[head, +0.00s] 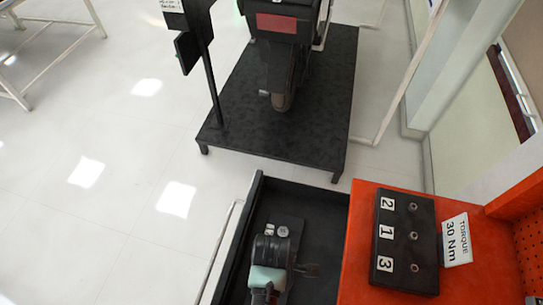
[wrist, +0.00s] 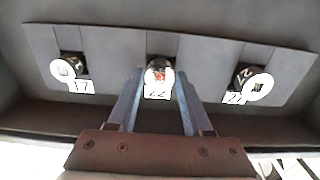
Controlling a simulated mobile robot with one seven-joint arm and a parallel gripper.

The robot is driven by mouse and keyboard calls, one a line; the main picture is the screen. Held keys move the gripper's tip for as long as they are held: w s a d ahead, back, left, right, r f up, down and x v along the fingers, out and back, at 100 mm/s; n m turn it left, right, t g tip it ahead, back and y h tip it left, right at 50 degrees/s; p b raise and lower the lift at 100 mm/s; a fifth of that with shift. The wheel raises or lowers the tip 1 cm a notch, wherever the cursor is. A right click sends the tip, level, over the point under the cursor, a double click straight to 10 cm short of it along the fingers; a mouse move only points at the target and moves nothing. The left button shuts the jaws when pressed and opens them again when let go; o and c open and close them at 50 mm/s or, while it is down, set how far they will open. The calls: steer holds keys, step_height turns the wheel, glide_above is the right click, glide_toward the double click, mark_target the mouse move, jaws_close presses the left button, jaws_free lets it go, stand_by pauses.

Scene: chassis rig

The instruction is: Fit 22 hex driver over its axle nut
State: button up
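The 22 hex driver (wrist: 160,72) stands in the middle of a grey holder (wrist: 110,48), with a white 22 tag in front. My gripper (wrist: 158,84) is open, its two fingers reaching down on either side of the driver; contact is not clear. A driver tagged 17 (wrist: 70,66) is to the left, and another driver (wrist: 250,78) with a partly readable tag is to the right. In the head view my arm reaches into a black tray, and the fingertips are hidden. The axle nut cannot be made out; a dark wheel (head: 283,95) hangs on the rig.
The black tray (head: 258,188) adjoins an orange bench (head: 365,187). On the bench are a black block (head: 400,205) with spots 2, 1 and 3, and a torque 30 Nm sign (head: 457,239). The rig stands on a dark platform (head: 235,120).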

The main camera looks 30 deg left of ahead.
jaws_close()
step_height(320, 180, up, 10)
steer(key=p, duration=0.1)
stand_by(0.5)
steer(key=shift+r+p, duration=0.25)
steer(key=shift+p, duration=0.15)
steer(key=shift+r+p, duration=1.05)
steer(key=shift+p, duration=0.2)
